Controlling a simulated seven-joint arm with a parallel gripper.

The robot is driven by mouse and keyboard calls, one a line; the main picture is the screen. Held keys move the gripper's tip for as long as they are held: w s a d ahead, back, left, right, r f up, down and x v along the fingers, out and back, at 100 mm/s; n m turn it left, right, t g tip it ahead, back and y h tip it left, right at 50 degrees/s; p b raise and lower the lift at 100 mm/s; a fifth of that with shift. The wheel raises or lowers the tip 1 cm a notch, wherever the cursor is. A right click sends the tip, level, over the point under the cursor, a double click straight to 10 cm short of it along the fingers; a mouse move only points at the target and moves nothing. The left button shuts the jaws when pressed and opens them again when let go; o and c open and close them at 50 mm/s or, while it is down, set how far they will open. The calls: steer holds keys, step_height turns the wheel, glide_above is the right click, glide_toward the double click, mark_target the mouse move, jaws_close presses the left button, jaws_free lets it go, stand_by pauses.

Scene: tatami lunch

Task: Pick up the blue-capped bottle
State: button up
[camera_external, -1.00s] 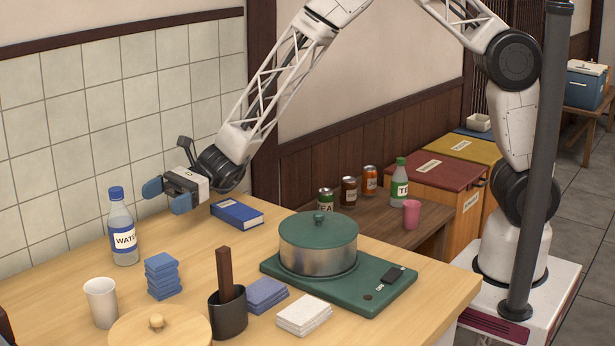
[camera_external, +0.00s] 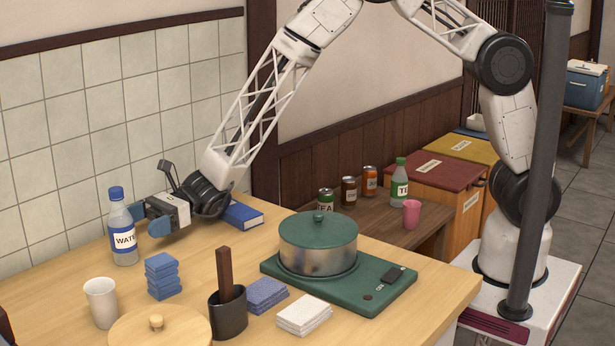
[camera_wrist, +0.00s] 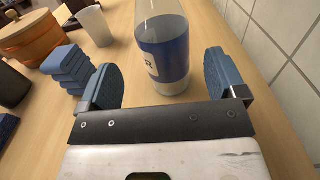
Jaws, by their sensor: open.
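The blue-capped bottle (camera_external: 123,228) stands upright at the table's back left, near the tiled wall. It is clear with a blue and white label reading WATER. My gripper (camera_external: 147,220) is low over the table, just right of the bottle. In the wrist view the bottle (camera_wrist: 164,45) stands ahead, its lower part between my two blue-padded fingers (camera_wrist: 165,82). The fingers are apart, with visible space on both sides of the bottle. Its cap is out of the wrist view.
A blue book (camera_external: 243,215) lies behind my wrist. The tiled wall (camera_external: 60,150) is close behind.

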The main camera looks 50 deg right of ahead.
mark_target(121, 229)
steer(key=shift+a, duration=0.3)
steer(key=shift+a, duration=0.15)
steer(key=shift+w+a+r, duration=0.1)
steer(key=shift+w+a, duration=0.05)
steer(key=shift+a, duration=1.1)
steer(key=shift+w+a, duration=0.1)
steer(key=shift+a, duration=1.15)
steer(key=shift+c, duration=0.2)
steer(key=c, duration=1)
